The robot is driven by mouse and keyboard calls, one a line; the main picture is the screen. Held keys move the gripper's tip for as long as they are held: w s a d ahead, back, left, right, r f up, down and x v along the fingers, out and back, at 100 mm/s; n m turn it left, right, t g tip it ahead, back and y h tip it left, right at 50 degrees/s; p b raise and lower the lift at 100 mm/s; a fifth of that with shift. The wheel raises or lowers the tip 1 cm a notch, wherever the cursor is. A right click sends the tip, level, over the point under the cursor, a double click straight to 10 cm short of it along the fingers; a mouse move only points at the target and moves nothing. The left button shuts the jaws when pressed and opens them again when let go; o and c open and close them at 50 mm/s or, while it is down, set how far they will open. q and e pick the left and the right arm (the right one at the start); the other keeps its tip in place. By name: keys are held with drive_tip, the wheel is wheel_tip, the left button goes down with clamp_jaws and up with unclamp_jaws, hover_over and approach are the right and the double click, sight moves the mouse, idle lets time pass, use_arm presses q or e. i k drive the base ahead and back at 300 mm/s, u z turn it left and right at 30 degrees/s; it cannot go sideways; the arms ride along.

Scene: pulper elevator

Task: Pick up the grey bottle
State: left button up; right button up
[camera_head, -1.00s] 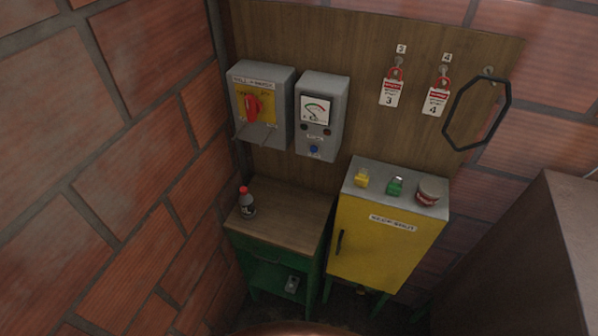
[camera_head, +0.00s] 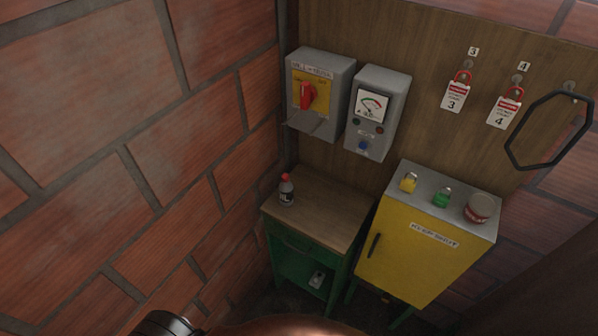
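The grey bottle (camera_head: 287,191) has a red cap and a dark label. It stands upright on the wooden top of a small green cabinet (camera_head: 322,211), near the back left corner by the brick wall. Neither of my grippers shows in the head view. A dark rounded part at the bottom left edge seems to be mine, but no fingers are visible there.
A yellow cabinet (camera_head: 414,252) stands right of the green one, with a yellow padlock (camera_head: 408,184), a green padlock (camera_head: 441,199) and a red-white tin (camera_head: 479,208) on top. Two grey boxes hang above: a switch box (camera_head: 318,92) and a meter box (camera_head: 377,112). Brick wall bounds the left.

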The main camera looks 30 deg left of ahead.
sight(286, 189)
drive_tip(key=u, duration=1.35)
